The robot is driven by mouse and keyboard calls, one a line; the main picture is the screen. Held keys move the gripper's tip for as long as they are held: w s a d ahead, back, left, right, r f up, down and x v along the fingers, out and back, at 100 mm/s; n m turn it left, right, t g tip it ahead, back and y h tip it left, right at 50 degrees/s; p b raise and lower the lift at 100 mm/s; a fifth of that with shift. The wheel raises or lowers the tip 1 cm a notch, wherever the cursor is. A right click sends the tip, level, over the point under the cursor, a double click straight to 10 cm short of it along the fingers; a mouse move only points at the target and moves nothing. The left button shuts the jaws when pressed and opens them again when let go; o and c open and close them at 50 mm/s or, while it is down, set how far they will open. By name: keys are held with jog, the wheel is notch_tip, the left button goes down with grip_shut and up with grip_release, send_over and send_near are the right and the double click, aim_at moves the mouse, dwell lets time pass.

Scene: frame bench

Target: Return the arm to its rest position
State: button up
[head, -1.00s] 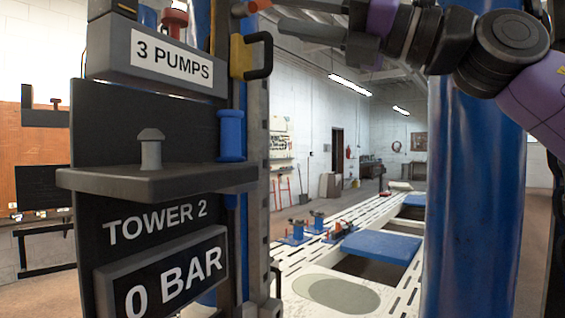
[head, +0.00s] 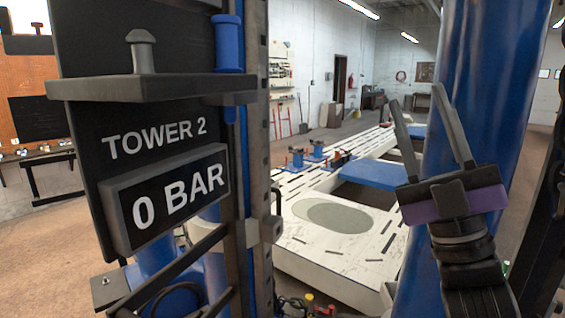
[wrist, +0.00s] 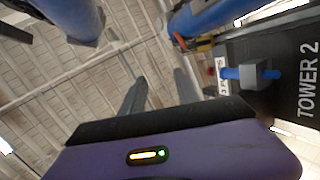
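My gripper (head: 428,135) is at the right in the head view, in front of a blue column, with its two dark fingers spread apart and pointing up. Nothing is between the fingers. In the wrist view my gripper (wrist: 160,92) shows its purple body at the bottom, and its fingers point toward the ceiling with empty air between them.
A black panel (head: 88,95) marked "TOWER 2" with a "0 BAR" display (head: 180,195) stands at the left. Its shelf (head: 150,86) sticks out. A thick blue column (head: 487,90) is close behind my gripper. A white slotted frame bench (head: 330,255) lies between them.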

jog(key=s+d+f+m+h, duration=0.1)
jog(key=s+f+m+h, duration=0.3)
jog(key=f+m+h, duration=0.45)
jog(key=s+d+f+m+g+h, duration=0.15)
jog(key=s+f+m+h, duration=0.3)
jog(key=f, duration=0.65)
jog(key=s+d+f+m+h, duration=0.1)
jog(key=s+f+m+h, duration=0.2)
jog(key=f+m+h, duration=0.55)
jog(key=s+f+n+g+y, duration=0.1)
jog(key=s+f+g, duration=0.3)
jog(key=s+f, duration=0.5)
jog(key=s+f+n+g+y, duration=0.1)
jog(key=s+f+g+y, duration=0.2)
jog(key=s+f, duration=0.6)
jog(key=s+g, duration=0.2)
jog(key=s, duration=0.4)
jog(key=shift+s+a+f, duration=0.2)
jog(key=shift+s+a, duration=0.1)
jog(key=shift+s, duration=0.1)
jog(key=shift+n+y, duration=0.25)
jog(key=shift+c, duration=0.5)
